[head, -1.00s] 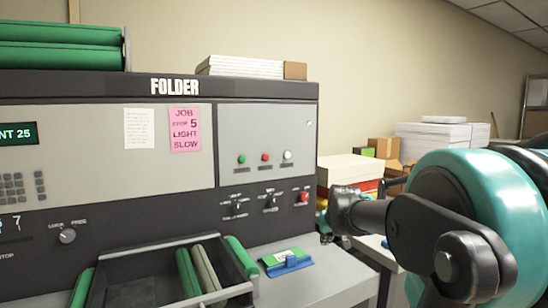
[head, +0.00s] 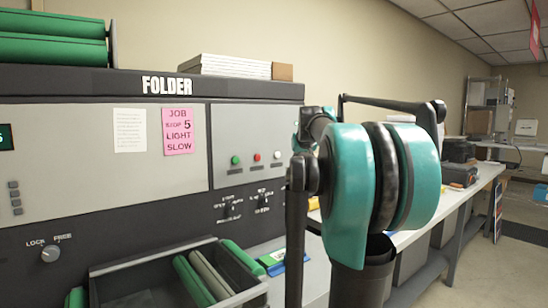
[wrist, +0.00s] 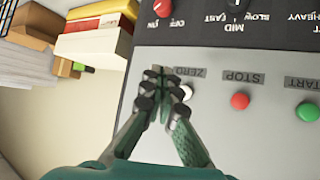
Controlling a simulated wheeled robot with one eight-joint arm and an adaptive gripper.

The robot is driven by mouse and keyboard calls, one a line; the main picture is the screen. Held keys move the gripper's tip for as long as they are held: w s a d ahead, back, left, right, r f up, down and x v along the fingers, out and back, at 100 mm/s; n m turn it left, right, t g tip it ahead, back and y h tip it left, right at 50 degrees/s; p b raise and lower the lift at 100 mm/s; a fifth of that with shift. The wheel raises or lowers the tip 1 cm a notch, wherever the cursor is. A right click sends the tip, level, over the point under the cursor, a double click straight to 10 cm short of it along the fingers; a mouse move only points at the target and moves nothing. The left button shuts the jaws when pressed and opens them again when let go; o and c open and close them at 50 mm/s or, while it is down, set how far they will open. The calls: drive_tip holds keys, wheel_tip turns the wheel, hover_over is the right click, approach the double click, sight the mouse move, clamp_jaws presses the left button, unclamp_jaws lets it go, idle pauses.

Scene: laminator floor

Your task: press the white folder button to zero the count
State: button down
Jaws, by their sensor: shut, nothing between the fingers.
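The white button (wrist: 187,92) is on the folder's light grey panel, beside the ZERO label in the wrist view, where the picture is turned over. My gripper (wrist: 160,78) is shut and empty, its fingertips just left of the white button. One finger overlaps the button's edge; I cannot tell whether they touch. In the head view the white button (head: 277,154) is right of the red button (head: 257,157) and green button (head: 235,160). My arm hides the panel's right side there, and my gripper is not clearly seen. The count display (head: 6,137) is mostly cut off at the left edge.
The red button (wrist: 240,101) marked STOP and green button (wrist: 307,112) marked START sit close by. A red switch (wrist: 162,8) and other knobs are beside the panel. Stacked boxes (wrist: 95,35) lie past its edge. A long table (head: 440,205) runs to the right.

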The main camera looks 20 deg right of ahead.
sight(277, 155)
drive_tip(key=w+a, duration=0.3)
drive_tip(key=w, duration=0.5)
drive_tip(key=shift+a, duration=0.2)
idle(0.3)
drive_tip(key=shift+w, duration=0.1)
idle(1.3)
drive_tip(key=shift+w+a, duration=0.15)
drive_tip(key=shift+w, duration=0.2)
drive_tip(key=shift+w+a, duration=0.15)
drive_tip(key=shift+w, duration=0.25)
idle(0.7)
drive_tip(key=shift+s, duration=0.15)
drive_tip(key=shift+s+d, duration=0.3)
drive_tip(key=shift+s, duration=0.35)
